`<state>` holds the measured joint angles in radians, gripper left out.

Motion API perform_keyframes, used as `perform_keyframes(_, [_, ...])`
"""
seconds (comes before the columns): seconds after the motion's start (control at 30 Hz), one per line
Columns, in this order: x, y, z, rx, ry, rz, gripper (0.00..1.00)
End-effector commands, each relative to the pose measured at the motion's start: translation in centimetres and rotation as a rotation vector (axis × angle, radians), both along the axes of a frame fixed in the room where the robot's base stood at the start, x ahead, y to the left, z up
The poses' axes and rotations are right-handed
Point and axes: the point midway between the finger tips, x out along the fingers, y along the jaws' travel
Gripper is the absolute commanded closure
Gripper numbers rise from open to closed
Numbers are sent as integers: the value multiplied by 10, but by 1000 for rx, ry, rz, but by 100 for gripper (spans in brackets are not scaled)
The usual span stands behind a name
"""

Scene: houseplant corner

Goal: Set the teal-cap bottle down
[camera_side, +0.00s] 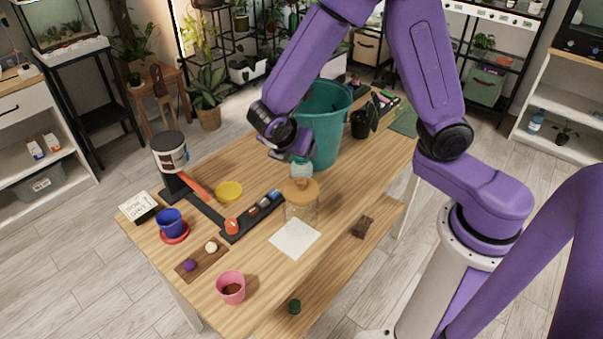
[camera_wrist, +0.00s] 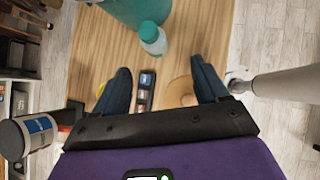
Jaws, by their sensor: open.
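The teal-cap bottle (camera_wrist: 154,43) stands on the wooden table close to the large teal bucket (camera_wrist: 140,8) in the wrist view. In the side view the bottle (camera_side: 301,171) shows behind the cork-lidded glass jar (camera_side: 301,207), which hides its lower part. My gripper (camera_wrist: 160,65) is open, its two dark fingers wide apart with nothing between them in its grip. The bottle lies beyond the fingertips in the wrist view, apart from them. In the side view my gripper (camera_side: 298,157) is just above and left of the bottle, beside the bucket.
A dark tray with small items (camera_side: 262,206) lies left of the jar. A white sheet (camera_side: 295,239) lies in front of it. Bare wood lies right of the jar.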

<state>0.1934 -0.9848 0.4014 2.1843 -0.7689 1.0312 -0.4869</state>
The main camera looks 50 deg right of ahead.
Motion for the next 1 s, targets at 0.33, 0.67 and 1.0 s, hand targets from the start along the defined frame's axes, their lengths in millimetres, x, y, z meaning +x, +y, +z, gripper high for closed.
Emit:
perform_keyframes(0.33, [27, -5, -17, -109, 45, 88, 27])
perform_keyframes(0.67, [42, -45, -59, -107, 46, 84, 27])
perform_keyframes(1.0, [56, -76, -94, -105, 43, 87, 27])
